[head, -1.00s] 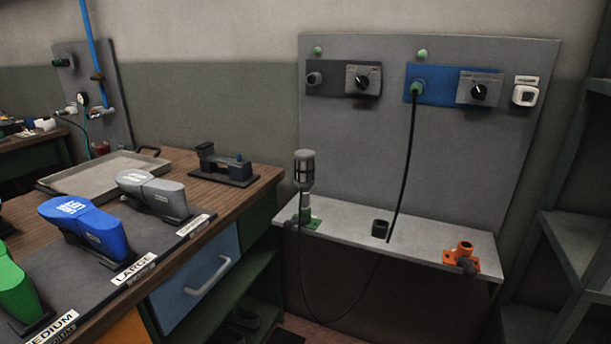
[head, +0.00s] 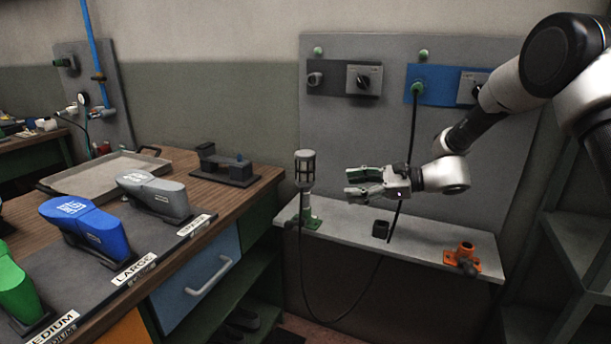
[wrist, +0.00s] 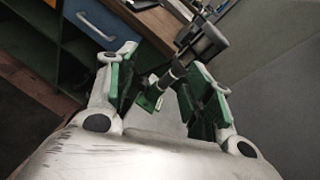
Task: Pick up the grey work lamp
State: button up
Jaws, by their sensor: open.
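The grey work lamp (head: 305,168) stands upright in a green holder (head: 312,218) at the left end of the wall shelf, with a caged head on top and a black cable hanging below. My gripper (head: 356,183) is to the right of the lamp and apart from it, with its fingers pointing left toward it. It is open and empty. In the wrist view the lamp (wrist: 200,45) shows beyond the two green-padded fingertips, its dark head past the right finger and its lower body seen through the gap between the fingers (wrist: 157,88).
A black socket (head: 380,229) and an orange holder (head: 463,254) are on the shelf (head: 420,240). A black cable hangs from the blue panel (head: 436,85) behind my gripper. The workbench (head: 250,185) with shoe forms is at left, and a rack (head: 580,240) at right.

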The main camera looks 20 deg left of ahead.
aim_at(305, 197)
jog(key=w+a+f+m+t+y, duration=0.1)
jog(key=w+a+f+m, duration=0.1)
jog(key=a+f, duration=0.1)
jog(key=w+a+f+m+y, duration=0.1)
jog(key=a+f+m, duration=0.1)
jog(key=f, duration=0.2)
jog(key=w+a+f+m+t, duration=0.1)
jog(key=w+a+f, duration=0.1)
jog(key=a+f, duration=0.1)
jog(key=shift+w+a+f+m+t+y, duration=0.2)
jog(key=shift+w+a+m+t+y, duration=0.1)
jog(key=shift+w+a+m+y, duration=0.1)
jog(key=a, duration=0.7)
jog(key=shift+w+a+r, duration=0.15)
jog(key=shift+w+a, duration=0.1)
jog(key=shift+w, duration=0.15)
grip_shut()
notch_tip(305, 197, up, 10)
jog(key=shift+r, duration=0.1)
jog(key=shift+r, duration=0.1)
jog(key=shift+r, duration=1.85)
